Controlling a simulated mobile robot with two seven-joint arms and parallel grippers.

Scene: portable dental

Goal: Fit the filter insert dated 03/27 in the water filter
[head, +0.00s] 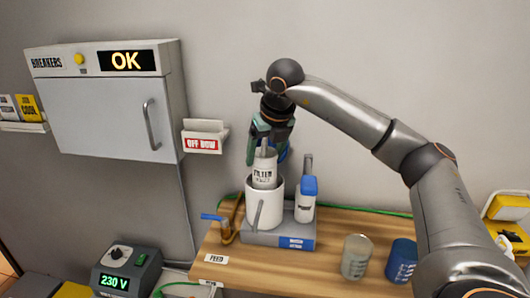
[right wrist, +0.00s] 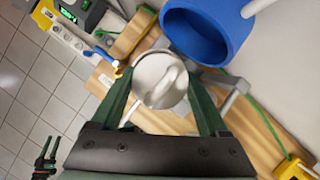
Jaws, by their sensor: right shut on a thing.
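A white filter insert (head: 265,172) with dark lettering is upright in my right gripper (head: 268,142); its date is too small to read. Its round top with a raised grip shows between the two green fingers in the right wrist view (right wrist: 160,78). The white cup-shaped filter housing (head: 264,208) stands on a grey and blue base on the wooden bench. The insert's lower end is hidden at the housing's rim, so it is over or partly inside the mouth. My left gripper seems to show small at the lower left of the right wrist view (right wrist: 47,155); its opening is unclear.
A grey canister (head: 356,257) and a blue canister (head: 402,260) stand on the bench (head: 333,226) to the right. A blue-handled valve (head: 215,218) is at left. The breaker cabinet (head: 105,105) reads OK.

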